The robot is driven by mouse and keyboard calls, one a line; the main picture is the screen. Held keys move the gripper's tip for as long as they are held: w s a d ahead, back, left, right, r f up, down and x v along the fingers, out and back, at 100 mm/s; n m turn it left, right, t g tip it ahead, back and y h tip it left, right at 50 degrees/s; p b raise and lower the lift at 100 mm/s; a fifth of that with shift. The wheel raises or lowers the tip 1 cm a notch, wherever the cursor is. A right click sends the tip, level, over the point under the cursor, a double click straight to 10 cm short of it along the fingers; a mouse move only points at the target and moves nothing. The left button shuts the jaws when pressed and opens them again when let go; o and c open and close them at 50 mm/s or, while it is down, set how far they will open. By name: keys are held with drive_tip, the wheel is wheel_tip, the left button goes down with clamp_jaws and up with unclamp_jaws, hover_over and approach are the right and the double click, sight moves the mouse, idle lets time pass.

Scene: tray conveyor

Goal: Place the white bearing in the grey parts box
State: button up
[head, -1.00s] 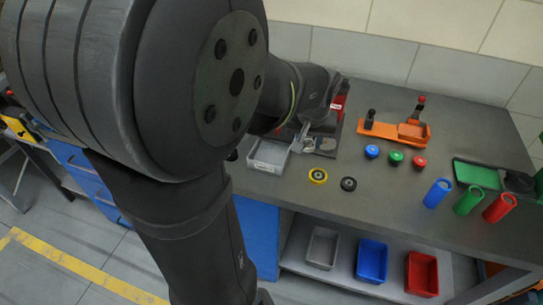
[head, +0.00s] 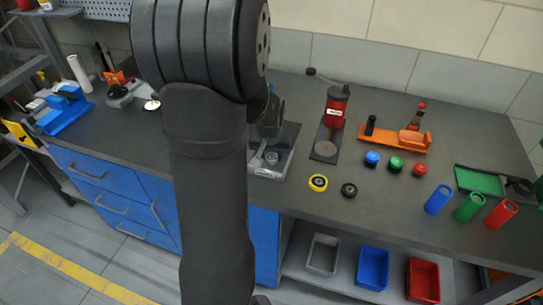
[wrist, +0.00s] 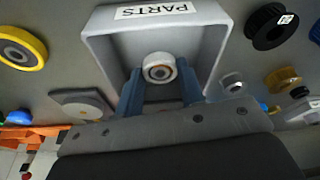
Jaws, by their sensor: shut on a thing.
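The white bearing (wrist: 160,68) is a short pale ring with a dark centre, held between the two blue-grey fingers of my gripper (wrist: 160,78). In the wrist view, the bearing lies within the outline of the grey parts box (wrist: 98,42), which has a "PARTS" label on one wall. In the head view, my gripper (head: 270,142) points down over the box (head: 267,174), and the bearing (head: 271,157) shows at its tip. The bearing's height above the box floor is hard to tell. My arm hides part of the bench to the left of the box.
Bare bench lies along the front edge.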

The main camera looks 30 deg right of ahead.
drive_tip(key=shift+f, duration=0.4)
drive_tip(key=shift+f, duration=0.1)
drive_tip(key=o, duration=1.1)
drive_tip(key=v, duration=1.2)
drive_tip(key=shift+d, duration=0.1)
